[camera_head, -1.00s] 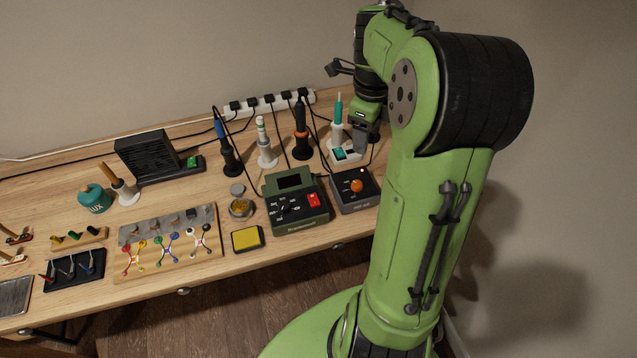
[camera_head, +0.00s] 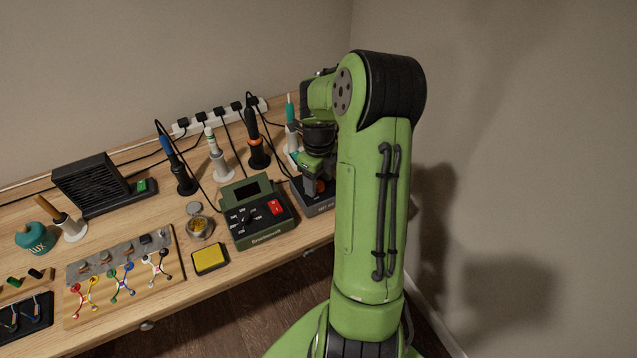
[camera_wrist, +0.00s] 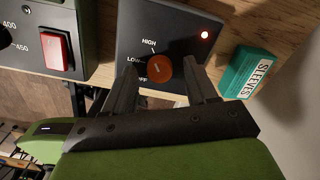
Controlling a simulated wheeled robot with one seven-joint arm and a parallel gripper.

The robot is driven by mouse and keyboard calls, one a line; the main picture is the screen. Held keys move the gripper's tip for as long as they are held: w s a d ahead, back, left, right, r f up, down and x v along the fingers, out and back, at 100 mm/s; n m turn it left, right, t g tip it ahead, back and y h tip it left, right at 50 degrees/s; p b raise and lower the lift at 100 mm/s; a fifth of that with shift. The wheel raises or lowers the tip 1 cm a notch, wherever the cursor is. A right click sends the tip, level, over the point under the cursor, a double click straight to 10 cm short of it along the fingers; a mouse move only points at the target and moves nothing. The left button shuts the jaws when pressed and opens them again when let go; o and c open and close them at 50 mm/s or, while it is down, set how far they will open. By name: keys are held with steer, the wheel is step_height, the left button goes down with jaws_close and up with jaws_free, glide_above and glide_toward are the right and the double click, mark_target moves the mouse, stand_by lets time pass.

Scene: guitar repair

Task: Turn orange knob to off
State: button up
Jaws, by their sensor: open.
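The orange knob (camera_wrist: 160,74) is on the dark control box (camera_wrist: 180,28), which is marked HIGH, LOW and OFF. A pale line shows on the knob's face, but I cannot tell surely which label it points to. In the head view my gripper (camera_head: 316,176) is over the box (camera_head: 316,204), and the knob (camera_head: 320,186) is partly hidden.
A green soldering station (camera_head: 262,232) with a red switch (camera_head: 275,207) stands left of the box. A teal SLEEVES box (camera_wrist: 250,72) lies close right of my fingers. Several soldering irons in stands (camera_head: 257,158) are behind. A yellow sponge tray (camera_head: 209,259) lies left.

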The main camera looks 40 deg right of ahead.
steer(key=shift+f, duration=0.15)
steer(key=c, duration=1.1)
steer(key=shift+o, duration=0.2)
steer(key=shift+n, duration=0.3)
steer(key=n+p, duration=0.1)
steer(key=n, duration=0.3)
steer(key=shift+n, duration=0.4)
steer(key=n+p, duration=0.1)
steer(key=n, duration=0.9)
steer(key=shift+n+p, duration=0.4)
steer(key=n, duration=0.5)
steer(key=shift+n, duration=0.3)
